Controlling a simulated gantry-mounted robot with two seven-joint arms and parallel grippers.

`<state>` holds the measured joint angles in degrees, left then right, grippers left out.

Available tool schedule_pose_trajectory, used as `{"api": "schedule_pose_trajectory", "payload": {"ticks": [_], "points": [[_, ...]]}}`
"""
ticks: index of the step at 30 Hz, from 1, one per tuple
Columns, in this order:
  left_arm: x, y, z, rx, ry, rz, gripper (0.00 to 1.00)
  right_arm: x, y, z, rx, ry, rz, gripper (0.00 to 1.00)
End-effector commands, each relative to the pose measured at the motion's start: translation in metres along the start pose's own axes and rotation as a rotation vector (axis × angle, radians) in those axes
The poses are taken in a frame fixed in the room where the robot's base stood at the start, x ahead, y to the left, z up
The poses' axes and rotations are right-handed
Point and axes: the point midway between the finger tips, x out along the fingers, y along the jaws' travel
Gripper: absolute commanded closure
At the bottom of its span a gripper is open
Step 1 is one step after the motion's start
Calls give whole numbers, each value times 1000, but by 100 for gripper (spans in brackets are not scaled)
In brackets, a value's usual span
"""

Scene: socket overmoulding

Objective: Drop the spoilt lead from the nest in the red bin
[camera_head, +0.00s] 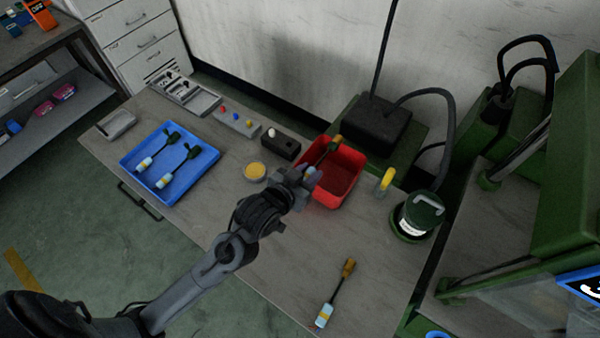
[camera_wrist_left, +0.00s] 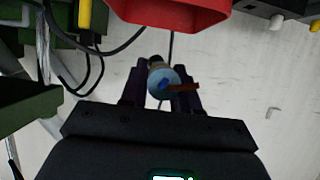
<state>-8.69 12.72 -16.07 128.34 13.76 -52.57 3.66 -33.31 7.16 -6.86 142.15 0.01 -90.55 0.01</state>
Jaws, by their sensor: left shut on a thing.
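My left gripper (camera_head: 306,176) is shut on a lead at the left edge of the red bin (camera_head: 352,192). The lead's blue-grey end (camera_head: 312,171) is at the fingers, and its brown-olive plug (camera_head: 334,144) shows over the bin's far side. In the left wrist view, my left gripper (camera_wrist_left: 160,88) has the round blue end of the lead (camera_wrist_left: 160,84) between its fingers, with the red bin (camera_wrist_left: 175,12) beyond. I cannot tell whether the lead touches the bin. The nest is not clearly seen. My right gripper is not in view.
A blue tray (camera_head: 196,172) with two green-ended leads lies at the left. Another lead (camera_head: 337,290) with a brown end lies on the bench front. A green machine (camera_head: 560,190) bounds the right.

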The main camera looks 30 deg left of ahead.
Motion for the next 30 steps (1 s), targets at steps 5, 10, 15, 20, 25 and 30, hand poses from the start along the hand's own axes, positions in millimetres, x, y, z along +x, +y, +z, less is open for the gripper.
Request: {"api": "schedule_pose_trajectory", "payload": {"ticks": [5,10,15,20,25,30], "points": [[8,13,-24,32,-37,61,100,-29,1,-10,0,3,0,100],[20,28,-46,75,-90,144,100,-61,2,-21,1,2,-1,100],[35,45,-72,153,-173,267,100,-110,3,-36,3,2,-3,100],[46,52,-85,238,-256,375,100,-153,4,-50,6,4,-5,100],[50,46,-97,329,-340,470,100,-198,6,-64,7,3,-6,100],[46,27,-108,408,-420,534,100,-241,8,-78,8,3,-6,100]]}}
